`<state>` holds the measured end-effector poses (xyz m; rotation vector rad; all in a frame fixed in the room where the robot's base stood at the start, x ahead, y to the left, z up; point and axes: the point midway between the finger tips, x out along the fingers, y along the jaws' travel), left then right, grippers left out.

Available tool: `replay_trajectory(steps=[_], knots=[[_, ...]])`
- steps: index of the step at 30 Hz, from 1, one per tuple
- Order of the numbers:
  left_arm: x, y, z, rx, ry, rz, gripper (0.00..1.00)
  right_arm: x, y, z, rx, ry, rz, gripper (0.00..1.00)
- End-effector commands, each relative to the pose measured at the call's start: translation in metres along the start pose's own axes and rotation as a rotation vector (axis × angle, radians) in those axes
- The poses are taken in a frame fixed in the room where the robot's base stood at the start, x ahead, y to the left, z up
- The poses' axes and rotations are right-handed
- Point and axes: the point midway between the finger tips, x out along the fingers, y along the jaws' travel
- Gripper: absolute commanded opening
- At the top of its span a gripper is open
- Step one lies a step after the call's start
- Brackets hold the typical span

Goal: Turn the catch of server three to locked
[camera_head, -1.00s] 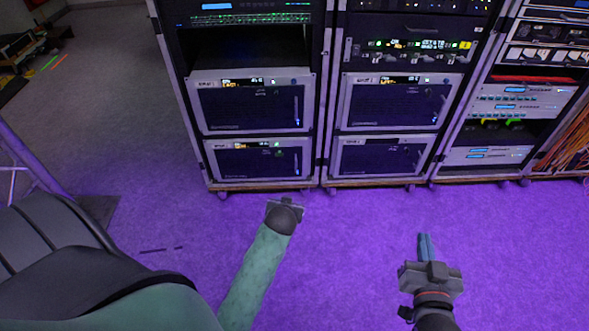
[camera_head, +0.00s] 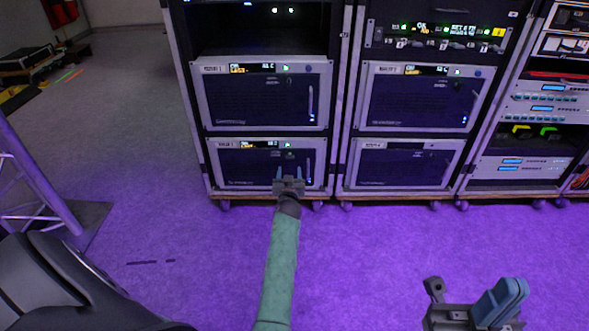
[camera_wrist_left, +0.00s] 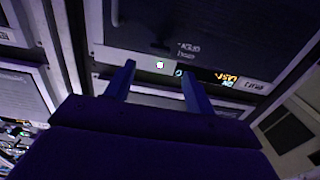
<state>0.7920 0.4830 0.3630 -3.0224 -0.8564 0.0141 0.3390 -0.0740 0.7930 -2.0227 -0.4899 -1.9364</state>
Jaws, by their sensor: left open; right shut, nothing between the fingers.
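Four server fronts stand in two racks: upper left (camera_head: 250,100), lower left (camera_head: 240,168), upper right (camera_head: 410,105) and lower right (camera_head: 395,170). Their labels are too small to read surely, so I cannot tell which is server three. A slim upright handle (camera_head: 309,165) shows near the right edge of the lower left server. My left gripper (camera_head: 289,175) is open and empty, its fingers up in front of that server. In the left wrist view its two fingers (camera_wrist_left: 158,78) are apart before a server front with a lit display (camera_wrist_left: 222,77). My right gripper (camera_head: 502,298) is shut and empty over the floor.
A rack with cables and switches (camera_head: 540,105) stands at the right. A truss foot (camera_head: 88,215) and post stand on the left. The purple-lit floor (camera_head: 390,240) before the racks is clear.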

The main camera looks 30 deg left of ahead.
Motion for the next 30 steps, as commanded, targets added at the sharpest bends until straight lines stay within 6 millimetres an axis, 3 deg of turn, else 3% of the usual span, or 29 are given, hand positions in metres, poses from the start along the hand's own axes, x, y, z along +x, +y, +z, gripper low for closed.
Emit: replay_trajectory(steps=[5, 18, 30], knots=[[0.012, 0.001, 0.003, -0.002, 0.011, 0.003, 0.55, -0.005, -0.002, -0.005, 0.001, 0.027, -0.006, 0.0], [0.07, 0.001, 0.003, -0.001, 0.009, 0.003, 0.55, -0.026, -0.005, 0.0, -0.011, -0.001, -0.028, 0.0], [0.081, 0.001, 0.001, -0.003, 0.008, 0.002, 0.55, -0.029, -0.005, 0.0, -0.013, -0.011, -0.032, 0.0]])
